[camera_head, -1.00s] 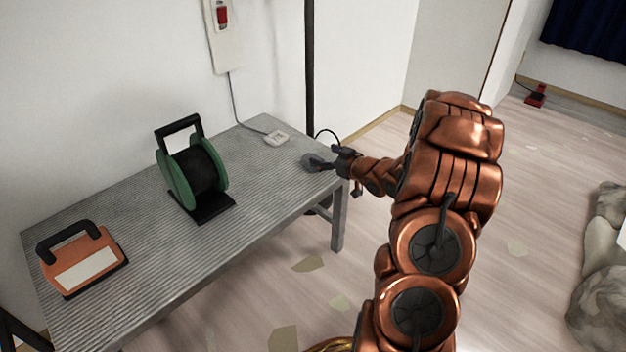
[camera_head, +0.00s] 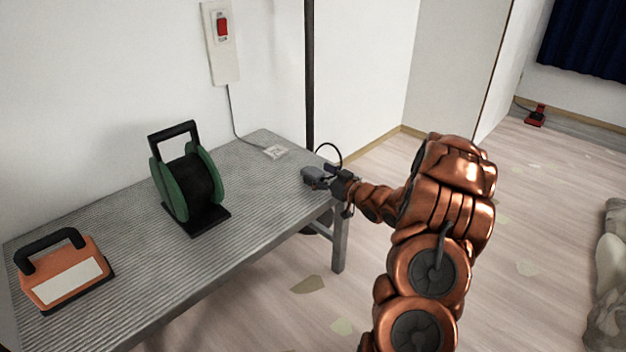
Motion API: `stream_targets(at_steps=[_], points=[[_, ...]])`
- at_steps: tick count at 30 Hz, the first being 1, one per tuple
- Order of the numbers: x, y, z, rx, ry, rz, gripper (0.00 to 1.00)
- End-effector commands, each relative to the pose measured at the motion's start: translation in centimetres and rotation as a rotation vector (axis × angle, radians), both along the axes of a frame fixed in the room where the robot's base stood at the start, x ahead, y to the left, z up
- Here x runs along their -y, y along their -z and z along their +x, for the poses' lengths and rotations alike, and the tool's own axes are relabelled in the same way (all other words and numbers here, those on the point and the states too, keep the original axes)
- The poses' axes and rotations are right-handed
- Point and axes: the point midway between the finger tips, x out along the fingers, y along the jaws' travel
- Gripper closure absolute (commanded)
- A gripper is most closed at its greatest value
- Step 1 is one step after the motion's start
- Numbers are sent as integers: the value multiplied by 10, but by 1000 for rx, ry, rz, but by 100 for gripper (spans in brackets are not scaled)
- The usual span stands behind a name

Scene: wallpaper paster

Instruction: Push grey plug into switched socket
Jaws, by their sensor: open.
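A green cable reel (camera_head: 186,183) stands mid-table on a black base. An orange box with a black handle (camera_head: 65,280) is at the table's left end. A dark pole (camera_head: 309,80) rises behind the table (camera_head: 250,205). Table surface between reel and socket is clear.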

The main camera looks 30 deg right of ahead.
Motion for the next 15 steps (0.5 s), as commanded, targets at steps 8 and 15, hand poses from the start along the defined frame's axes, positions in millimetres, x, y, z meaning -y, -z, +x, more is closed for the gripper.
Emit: stream_targets(at_steps=[8,15], points=[[-5,2,27,-1,1,-2,21],[-5,1,30,-2,2,-2,21]])
